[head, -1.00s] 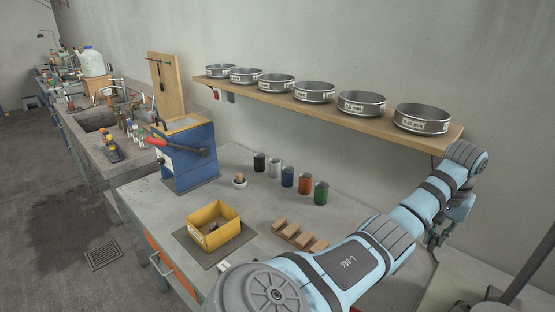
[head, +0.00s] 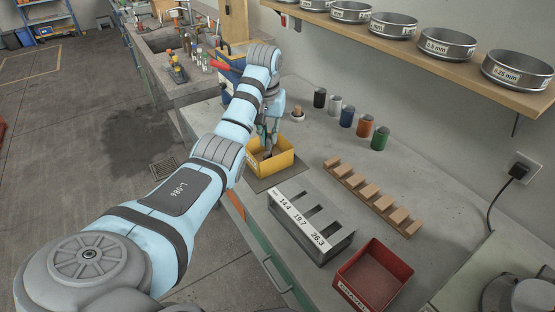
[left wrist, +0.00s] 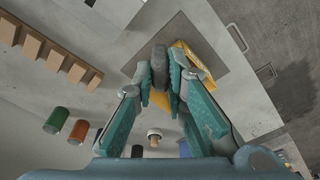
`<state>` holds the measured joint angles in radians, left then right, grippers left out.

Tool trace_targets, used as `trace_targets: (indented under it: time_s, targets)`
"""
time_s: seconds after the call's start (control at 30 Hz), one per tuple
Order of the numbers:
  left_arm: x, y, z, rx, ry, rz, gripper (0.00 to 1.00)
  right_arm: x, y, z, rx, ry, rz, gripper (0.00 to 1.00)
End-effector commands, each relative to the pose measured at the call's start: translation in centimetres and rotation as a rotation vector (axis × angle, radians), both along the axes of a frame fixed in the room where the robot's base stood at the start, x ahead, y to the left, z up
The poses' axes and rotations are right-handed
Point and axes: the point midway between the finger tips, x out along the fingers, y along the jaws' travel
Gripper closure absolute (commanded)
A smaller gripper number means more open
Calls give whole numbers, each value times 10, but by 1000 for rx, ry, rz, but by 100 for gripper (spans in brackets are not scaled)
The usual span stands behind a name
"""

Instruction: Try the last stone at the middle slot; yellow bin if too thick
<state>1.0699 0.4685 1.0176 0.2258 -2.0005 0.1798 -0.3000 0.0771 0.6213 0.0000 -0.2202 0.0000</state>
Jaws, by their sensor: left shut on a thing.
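My left gripper (head: 267,143) is at the yellow bin (head: 284,164), reaching down at its opening. In the left wrist view, my left gripper (left wrist: 160,82) is shut on a dark grey stone (left wrist: 158,66), held between the fingertips with the yellow bin (left wrist: 190,52) behind it. Whether the stone touches the bin's floor I cannot tell. The grey slot gauge (head: 338,246), marked 14.4, 19.7 and 26.3, stands in front of the bin; its middle slot (head: 308,217) looks empty. My right gripper is not in view.
A red bin (head: 373,277) stands at the bench's near right. A wooden rack (head: 408,228) with several blocks lies behind the gauge, and several coloured cups (head: 364,126) stand near the wall. A shelf of sieves (head: 447,47) hangs above. A blue press stands partly hidden behind my arm.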

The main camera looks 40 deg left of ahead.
Motion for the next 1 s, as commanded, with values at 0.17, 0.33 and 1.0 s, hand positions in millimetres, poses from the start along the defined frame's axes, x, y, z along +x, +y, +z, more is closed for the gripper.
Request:
trace_targets:
  time_s: [0.17,0.33,1.0]
  targets:
    - [6,-50,-11,17,16,-216,100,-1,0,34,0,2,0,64]
    - [-2,-125,-34,14,20,-531,100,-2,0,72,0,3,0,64]
    - [-21,-184,-90,-9,1,-769,100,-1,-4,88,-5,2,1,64]
